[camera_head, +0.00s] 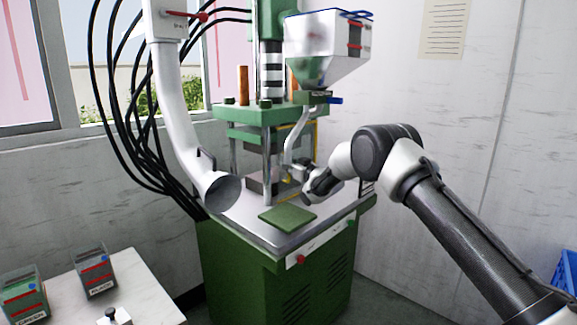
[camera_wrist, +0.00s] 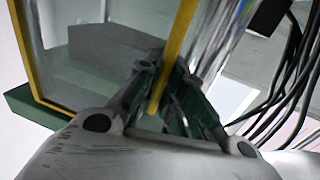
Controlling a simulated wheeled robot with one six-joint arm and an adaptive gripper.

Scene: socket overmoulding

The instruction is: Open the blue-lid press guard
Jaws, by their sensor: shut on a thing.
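The press (camera_head: 275,265) has a green base, metal posts and a white hopper with a blue lid (camera_head: 330,14) above it. Its guard (camera_head: 316,138) is a clear panel with yellow edging, partly hidden behind my arm. In the wrist view the guard's yellow edge bar (camera_wrist: 181,30) runs down between my fingers. My gripper (camera_head: 297,178) is at the right front of the press, shut on this bar; it also shows in the wrist view (camera_wrist: 168,78). The exact contact and how far the guard stands open are hard to tell.
A white duct with a dark round mouth (camera_head: 221,188) hangs left of the guard. A green plate (camera_head: 288,217) lies on the press's metal top. Black hoses (camera_head: 140,130) run behind. A white table (camera_head: 150,290) with two dark bins stands front left; a blue crate (camera_head: 565,270) is far right.

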